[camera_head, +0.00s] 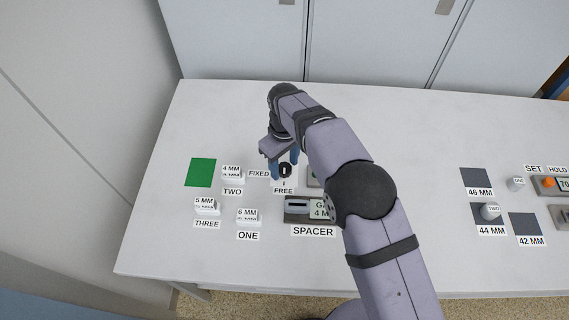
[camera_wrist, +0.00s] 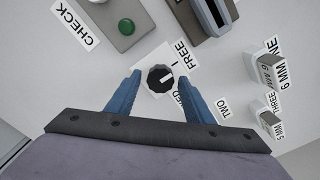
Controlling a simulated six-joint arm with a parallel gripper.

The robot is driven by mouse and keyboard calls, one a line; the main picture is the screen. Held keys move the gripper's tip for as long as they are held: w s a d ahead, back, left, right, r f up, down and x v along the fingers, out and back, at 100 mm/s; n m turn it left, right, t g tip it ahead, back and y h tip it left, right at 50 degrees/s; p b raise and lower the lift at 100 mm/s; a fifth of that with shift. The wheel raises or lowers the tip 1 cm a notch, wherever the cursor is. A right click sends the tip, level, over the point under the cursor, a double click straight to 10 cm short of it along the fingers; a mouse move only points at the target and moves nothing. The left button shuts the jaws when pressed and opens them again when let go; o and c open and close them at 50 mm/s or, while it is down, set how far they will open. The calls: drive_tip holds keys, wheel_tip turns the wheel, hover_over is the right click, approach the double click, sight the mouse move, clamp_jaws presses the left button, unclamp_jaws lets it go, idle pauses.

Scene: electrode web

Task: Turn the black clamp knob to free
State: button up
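The black clamp knob (camera_wrist: 160,78) shows in the wrist view on a small white plate, with a white pointer line on its top. It also shows in the head view (camera_head: 285,170). The FREE label (camera_wrist: 187,54) is above right of it in the wrist view. The FIXED label (camera_head: 259,174) is left of the knob in the head view and partly covered by a finger in the wrist view. My gripper (camera_wrist: 159,75) is open, its blue fingers on either side of the knob with gaps showing. I cannot tell the fingertips' height against the knob.
A grey spacer unit (camera_head: 297,205) stands just in front of the knob. A grey box with a green button (camera_wrist: 126,27) is near it, by the CHECK label. Small white blocks (camera_head: 232,173) and a green square (camera_head: 200,172) lie to the left.

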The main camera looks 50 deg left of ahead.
sight(284, 167)
idle(0.3)
drive_tip(key=shift+r+b, duration=0.85)
drive_tip(key=shift+r, duration=2.8)
